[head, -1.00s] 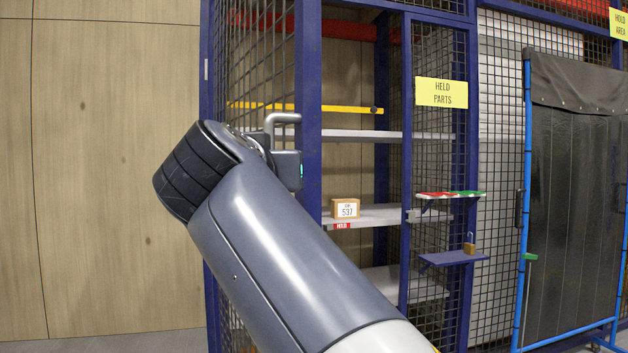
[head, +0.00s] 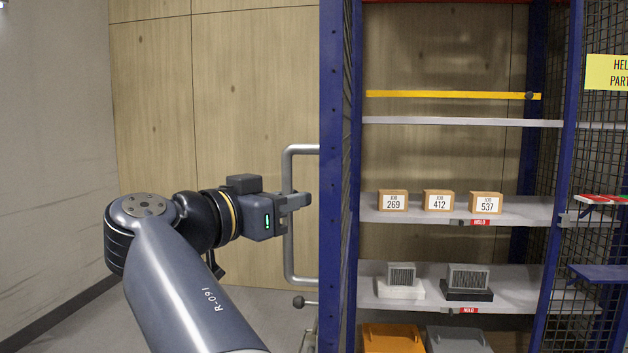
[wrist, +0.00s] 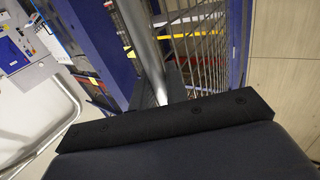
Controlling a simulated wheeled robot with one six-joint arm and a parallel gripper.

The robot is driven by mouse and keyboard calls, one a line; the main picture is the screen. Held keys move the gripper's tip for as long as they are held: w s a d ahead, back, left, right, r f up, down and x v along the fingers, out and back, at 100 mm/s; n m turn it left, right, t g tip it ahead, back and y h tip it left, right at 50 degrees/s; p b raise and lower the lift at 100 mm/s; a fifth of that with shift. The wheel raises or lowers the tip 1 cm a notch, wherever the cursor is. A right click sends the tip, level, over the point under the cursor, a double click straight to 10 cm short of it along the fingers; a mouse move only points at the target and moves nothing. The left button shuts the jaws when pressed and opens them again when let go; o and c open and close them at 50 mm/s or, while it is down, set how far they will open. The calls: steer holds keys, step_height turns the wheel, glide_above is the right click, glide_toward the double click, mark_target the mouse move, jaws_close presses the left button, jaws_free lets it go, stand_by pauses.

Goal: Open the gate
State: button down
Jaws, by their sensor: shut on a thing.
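The gate (head: 335,240) is a blue-framed panel, seen nearly edge-on at the left side of the shelf opening in the head view. Its grey tubular handle (head: 289,262) sticks out to the left. My gripper (head: 296,201) is shut on the upright bar of this handle. In the wrist view the grey handle bar (wrist: 148,50) runs down between my fingers, with wire mesh (wrist: 207,45) and blue frame (wrist: 88,35) beyond it. The fingertips are partly hidden by the gripper's dark body.
Open shelves hold several cardboard boxes (head: 439,200), two grey filter-like blocks (head: 468,276) and bins (head: 390,338) below. A yellow bar (head: 450,95) crosses the upper opening. A wooden panel wall (head: 240,80) stands behind my arm. A small blue ledge (head: 598,273) juts out at right.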

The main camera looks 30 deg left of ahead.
steer(key=shift+s+a+f, duration=0.15)
steer(key=shift+a, duration=0.25)
steer(key=shift+f, duration=0.1)
steer(key=c, duration=1.5)
jaws_free()
steer(key=shift+s+a, duration=0.1)
steer(key=shift+s, duration=0.05)
steer(key=s, duration=0.3)
steer(key=s+a, duration=0.1)
steer(key=s, duration=0.3)
steer(key=s+a, duration=0.1)
steer(key=s, duration=0.2)
steer(key=shift+s+p, duration=0.3)
steer(key=shift+p, duration=0.1)
steer(key=shift+w, duration=0.15)
